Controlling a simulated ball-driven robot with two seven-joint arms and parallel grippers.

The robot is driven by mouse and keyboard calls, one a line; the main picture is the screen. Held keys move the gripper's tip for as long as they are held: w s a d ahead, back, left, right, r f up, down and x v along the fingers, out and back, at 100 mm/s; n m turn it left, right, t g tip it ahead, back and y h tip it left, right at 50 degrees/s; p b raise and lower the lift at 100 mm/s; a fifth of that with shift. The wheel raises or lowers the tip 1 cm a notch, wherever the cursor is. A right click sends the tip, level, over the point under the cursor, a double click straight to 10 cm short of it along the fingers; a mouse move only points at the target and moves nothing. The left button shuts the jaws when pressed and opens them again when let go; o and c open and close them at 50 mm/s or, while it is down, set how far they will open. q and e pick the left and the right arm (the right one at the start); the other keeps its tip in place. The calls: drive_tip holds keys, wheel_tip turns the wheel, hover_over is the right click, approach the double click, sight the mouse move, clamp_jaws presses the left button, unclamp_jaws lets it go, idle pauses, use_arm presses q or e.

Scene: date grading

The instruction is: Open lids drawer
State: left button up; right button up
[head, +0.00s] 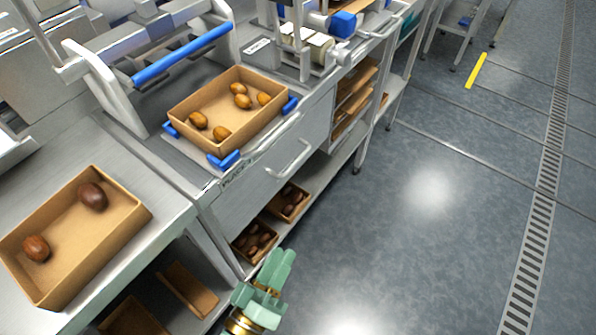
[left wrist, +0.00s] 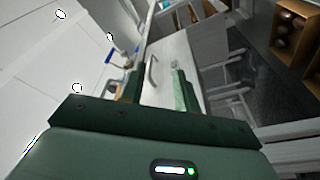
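The lids drawer (head: 245,203) is a grey metal front under the bench top, and it looks closed and flush. Its bar handle (head: 290,158) is on the right part of the front. A small label sits on the upper edge, too small to read surely. My left gripper (head: 276,268), with pale green fingers, is below the handle and in front of the lower shelf, apart from the handle. In the left wrist view the fingers (left wrist: 158,90) are spread with nothing between them, and the handle (left wrist: 153,72) shows beyond them. My right gripper is in neither view.
An open carton (head: 228,112) with several dates stands on the bench between blue corner pieces. Another carton (head: 75,235) with two dark dates is at left. Small cartons (head: 256,243) sit on the lower shelf.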

use_arm(q)
wheel_tip(320, 180, up, 4)
drive_tip(key=a+n+t+y, duration=0.1)
drive_tip(key=n+t+y, duration=0.1)
drive_tip(key=n, duration=0.1)
drive_tip(key=b, duration=0.1)
approach(293, 168)
drive_tip(key=shift+y, duration=0.3)
drive_tip(key=x, duration=0.3)
drive_tip(key=b+x, duration=0.1)
drive_tip(key=x, duration=0.6)
drive_tip(key=shift+d+f+b, duration=0.1)
drive_tip(key=shift+f+b, duration=0.15)
drive_tip(key=shift+b, duration=0.15)
drive_tip(key=shift+n, duration=0.3)
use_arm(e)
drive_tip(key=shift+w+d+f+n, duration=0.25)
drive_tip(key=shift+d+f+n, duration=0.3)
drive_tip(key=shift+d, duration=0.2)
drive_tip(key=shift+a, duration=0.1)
use_arm(q)
clamp_jaws()
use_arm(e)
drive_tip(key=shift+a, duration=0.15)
